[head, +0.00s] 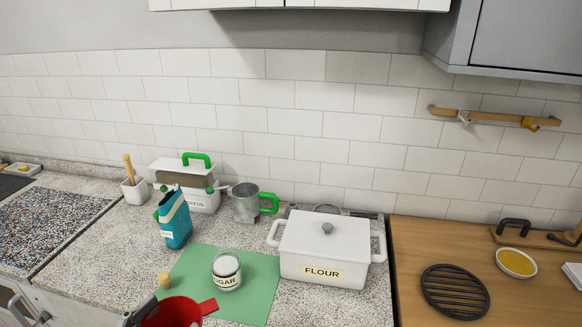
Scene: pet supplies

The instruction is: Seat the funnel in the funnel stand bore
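A red funnel (172,314) with a flat red tab on its right side is at the bottom edge of the head view, in front of the green mat (254,308). Its lower part is cut off by the frame, so I cannot tell what it rests on. A dark edge shows close against its left side and may be part of my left gripper; its fingers cannot be made out. My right gripper is not in view. I cannot make out a funnel stand or its bore.
A sugar jar (227,271) stands on the mat, with a wooden knob (164,280) near its left edge. A teal jug (174,220), seeds box (187,200), metal cup (245,203) and white flour pot (325,250) stand behind. A black trivet (455,290) lies on the wooden counter.

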